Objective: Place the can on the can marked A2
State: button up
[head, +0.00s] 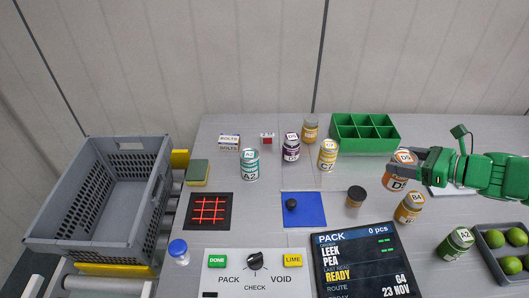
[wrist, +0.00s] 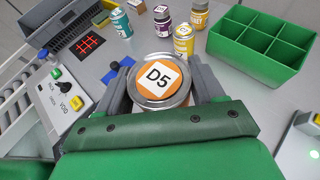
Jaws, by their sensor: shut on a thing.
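My gripper (head: 418,166) is shut on an orange can marked D5 (head: 398,172), at the right of the bench in the head view. In the wrist view the D5 can (wrist: 158,78) is upright, with a finger on each side; whether its base touches the bench is hidden. A teal can marked A2 (head: 249,166) stands upright left of the middle, far from my gripper; it also shows in the wrist view (wrist: 121,23). A green can (head: 458,243) at the lower right has a label that also seems to read A2.
Near the teal can stand a purple can (head: 291,148), a yellow can (head: 327,155) and an orange-labelled jar (head: 310,128). A green divided box (head: 365,148) stands behind my gripper. A dark-lidded jar (head: 355,197) and B4 can (head: 409,208) stand in front. A grey crate (head: 100,200) is left.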

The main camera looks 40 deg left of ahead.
jog(key=s+a+r+n+g+h, duration=0.15)
jog(key=s+a+r, duration=0.35)
jog(key=s+a, duration=0.75)
jog(key=s+a+r+n+g+y, duration=0.1)
jog(key=s+a+r+n+g, duration=0.25)
jog(key=s+a, duration=0.9)
jog(key=shift+m, duration=0.5)
jog(key=shift+w+a+f, duration=1.5)
jog(key=shift+a+f, duration=0.5)
jog(key=shift+a, duration=0.25)
jog(key=shift+w+a+f, duration=1.55)
jog(key=shift+a+f, duration=0.5)
jog(key=shift+a, duration=0.2)
jog(key=shift+w+a+f, duration=1.5)
jog(key=shift+a+f, duration=0.5)
jog(key=shift+a, duration=0.25)
jog(key=shift+f+h, duration=0.1)
jog(key=shift+h, duration=0.15)
jog(key=o, duration=1.3)
